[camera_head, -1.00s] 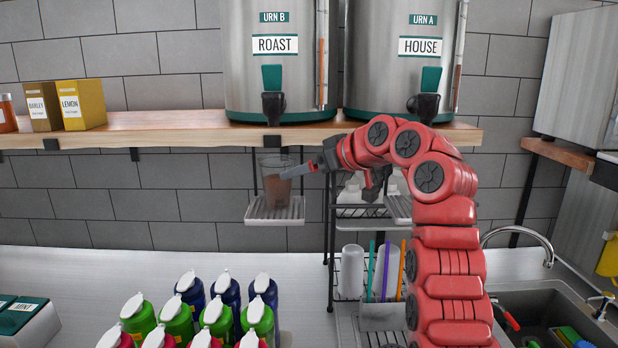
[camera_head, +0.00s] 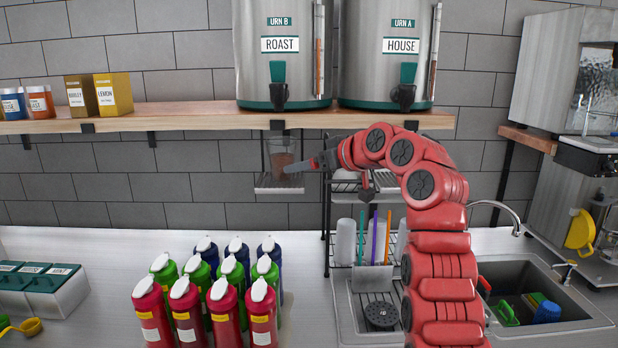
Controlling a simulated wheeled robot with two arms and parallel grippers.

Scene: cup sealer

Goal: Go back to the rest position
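A clear cup (camera_head: 282,154) with brown liquid stands on the small drip tray (camera_head: 279,188) below the roast urn's tap. My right arm rises from the lower right and bends left towards it. My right gripper (camera_head: 303,166) is side-on at the cup's right side, its fingertips overlapping the cup's lower right edge. Whether the fingers touch or hold the cup cannot be told. My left gripper is not in view.
Urn B (camera_head: 283,50) and urn A (camera_head: 390,50) stand on the wooden shelf (camera_head: 190,118) above. Several capped bottles (camera_head: 185,310) crowd the counter in front. A wire rack (camera_head: 340,240) with straws is beside my arm; a sink (camera_head: 540,290) lies right.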

